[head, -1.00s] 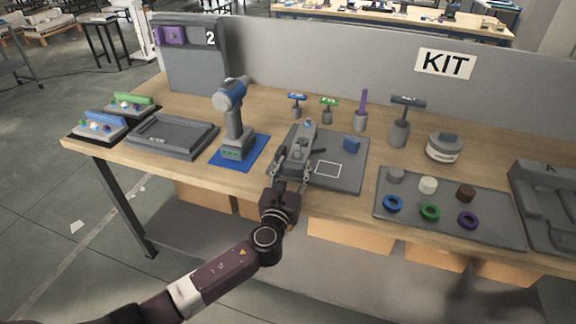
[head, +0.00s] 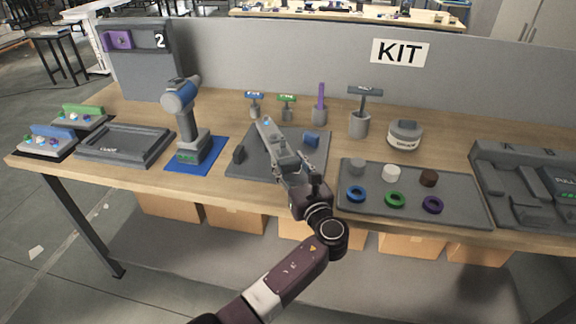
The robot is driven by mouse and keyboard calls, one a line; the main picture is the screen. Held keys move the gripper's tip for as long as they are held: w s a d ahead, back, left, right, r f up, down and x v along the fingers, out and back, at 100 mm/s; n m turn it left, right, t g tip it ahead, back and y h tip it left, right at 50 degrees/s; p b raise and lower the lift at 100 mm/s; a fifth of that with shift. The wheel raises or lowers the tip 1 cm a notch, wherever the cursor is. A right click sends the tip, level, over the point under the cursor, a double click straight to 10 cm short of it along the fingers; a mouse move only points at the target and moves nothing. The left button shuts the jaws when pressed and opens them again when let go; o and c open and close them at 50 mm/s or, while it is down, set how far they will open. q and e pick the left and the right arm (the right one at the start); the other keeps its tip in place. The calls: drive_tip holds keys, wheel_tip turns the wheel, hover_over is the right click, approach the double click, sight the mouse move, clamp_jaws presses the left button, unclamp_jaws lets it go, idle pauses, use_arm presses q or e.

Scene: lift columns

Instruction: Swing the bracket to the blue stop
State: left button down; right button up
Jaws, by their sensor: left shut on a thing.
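The bracket (head: 275,141) is a grey arm lying over a dark grey plate (head: 250,166), with a small blue spot near its far end. It slants from far left to near right. The blue stop (head: 311,139) is a small blue block on the plate, right of the bracket, with a narrow gap showing between them. My left gripper (head: 289,170) is shut on the near end of the bracket and hides part of it and the plate's near right area. A dark block (head: 238,155) stands at the plate's left edge. My right gripper is not in view.
A blue-grey drill (head: 183,110) stands on a blue mat (head: 176,165) to the left. Several T-handled tools stand behind the plate. A tray (head: 455,206) with rings and plugs lies close on the right, and a grey tray (head: 125,145) lies far left.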

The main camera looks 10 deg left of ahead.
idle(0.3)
use_arm(q)
drive_tip(key=c, duration=1.1)
unclamp_jaws()
wheel_tip(320, 180, up, 10)
drive_tip(key=shift+c, duration=0.6)
